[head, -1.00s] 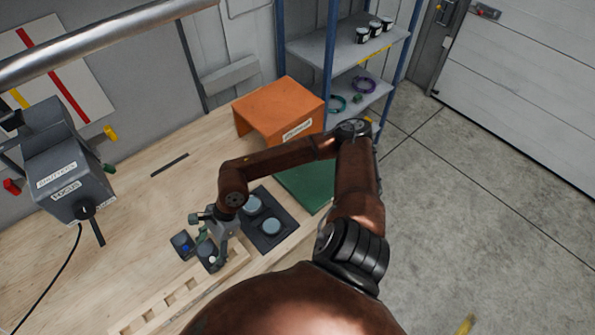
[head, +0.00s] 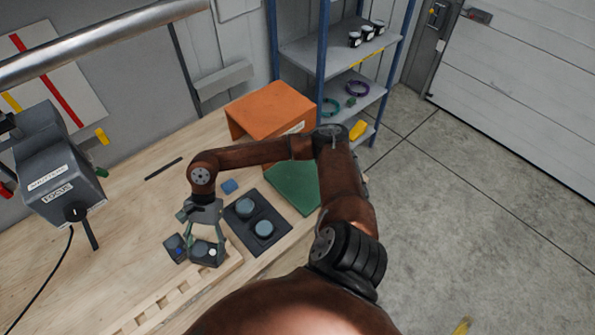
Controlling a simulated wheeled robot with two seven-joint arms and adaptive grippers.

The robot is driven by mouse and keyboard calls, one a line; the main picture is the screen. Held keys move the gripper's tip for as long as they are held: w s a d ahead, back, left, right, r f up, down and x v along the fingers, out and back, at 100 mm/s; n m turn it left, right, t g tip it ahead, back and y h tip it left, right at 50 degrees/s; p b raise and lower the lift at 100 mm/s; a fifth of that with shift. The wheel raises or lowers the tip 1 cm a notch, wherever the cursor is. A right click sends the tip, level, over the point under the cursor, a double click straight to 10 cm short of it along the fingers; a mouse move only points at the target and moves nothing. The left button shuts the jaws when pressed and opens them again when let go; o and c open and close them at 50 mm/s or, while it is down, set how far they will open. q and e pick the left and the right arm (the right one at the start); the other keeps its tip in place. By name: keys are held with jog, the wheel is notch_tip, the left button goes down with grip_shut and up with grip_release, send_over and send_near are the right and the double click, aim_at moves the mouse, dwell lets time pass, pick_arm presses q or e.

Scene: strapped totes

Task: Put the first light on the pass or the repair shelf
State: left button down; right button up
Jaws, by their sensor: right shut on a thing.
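My right gripper (head: 205,248) points down at the front of the bench, its fingers closed about a small dark unit with a white button (head: 206,257). A similar dark unit with a blue button (head: 175,249) sits just left of it. I cannot tell which of these, if either, is the first light. No shelf label for pass or repair is readable. My left gripper is out of view.
A dark plate with two round discs (head: 256,222) lies right of the gripper, near a green mat (head: 293,186) and an orange stand (head: 268,108). A slotted wooden rack (head: 180,295) lies in front. A grey device marked FOCUS (head: 55,165) stands left. A blue block (head: 229,187) lies behind.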

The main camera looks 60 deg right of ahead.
aim_at(205, 250)
jog(key=r+n+g+h, duration=0.1)
jog(key=n, duration=0.1)
jog(key=w+r+n+g+h, duration=0.1)
jog(key=n, duration=0.2)
jog(key=d+r+n+g, duration=0.1)
jog(key=n, duration=0.1)
jog(key=shift+w+r+n+h, duration=0.1)
jog(key=shift+w+n+h, duration=0.05)
jog(key=shift+n+h, duration=0.25)
jog(key=n+h, duration=0.1)
jog(key=n, duration=0.1)
jog(key=r+n+g+h, duration=0.1)
jog(key=shift+w+d+r+n, duration=0.1)
jog(key=shift+w+d+n, duration=0.05)
jog(key=shift+d+n, duration=0.25)
jog(key=n, duration=0.1)
jog(key=r+n+h, duration=0.1)
jog(key=shift+d+n+h, duration=0.3)
jog(key=shift+d+n, duration=0.1)
jog(key=shift+w+a, duration=0.1)
